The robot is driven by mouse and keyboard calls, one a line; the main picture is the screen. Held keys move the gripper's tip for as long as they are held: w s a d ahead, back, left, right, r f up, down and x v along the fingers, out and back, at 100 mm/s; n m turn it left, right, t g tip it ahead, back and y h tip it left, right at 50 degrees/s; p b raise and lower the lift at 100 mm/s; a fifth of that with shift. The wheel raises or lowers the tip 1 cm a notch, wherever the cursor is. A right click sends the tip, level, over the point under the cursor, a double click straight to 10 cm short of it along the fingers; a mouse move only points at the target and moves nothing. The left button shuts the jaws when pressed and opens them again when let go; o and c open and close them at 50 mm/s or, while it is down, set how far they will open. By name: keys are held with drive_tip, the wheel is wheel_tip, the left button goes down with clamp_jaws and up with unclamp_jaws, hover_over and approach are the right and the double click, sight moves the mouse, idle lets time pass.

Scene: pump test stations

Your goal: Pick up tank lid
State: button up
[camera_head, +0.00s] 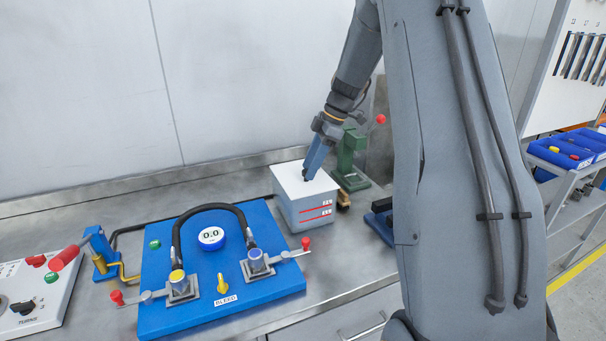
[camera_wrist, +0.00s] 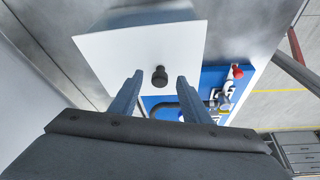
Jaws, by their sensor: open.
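The tank lid (camera_head: 291,180) is a flat white plate on top of a grey tank (camera_head: 306,212) with red level marks, standing on the metal bench. In the wrist view the lid (camera_wrist: 135,45) fills the upper middle, with a round black knob (camera_wrist: 160,76) near its lower edge. My gripper (camera_head: 305,177) reaches down at the lid from above in the head view. In the wrist view my gripper (camera_wrist: 158,82) is open, its two blue fingers on either side of the knob with gaps showing. The fingers hide the knob in the head view. I cannot tell the exact fingertip height.
A blue pump board (camera_head: 150,260) with a gauge (camera_head: 211,237), black hose and red-handled valves lies left of the tank. A green stand (camera_head: 350,160) is close behind the tank on the right. A white control box (camera_head: 35,300) sits at far left.

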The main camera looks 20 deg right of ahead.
drive_tip(key=shift+w+a+f, duration=0.1)
drive_tip(key=shift+a+f, duration=0.1)
drive_tip(key=shift+f, duration=0.25)
clamp_jaws()
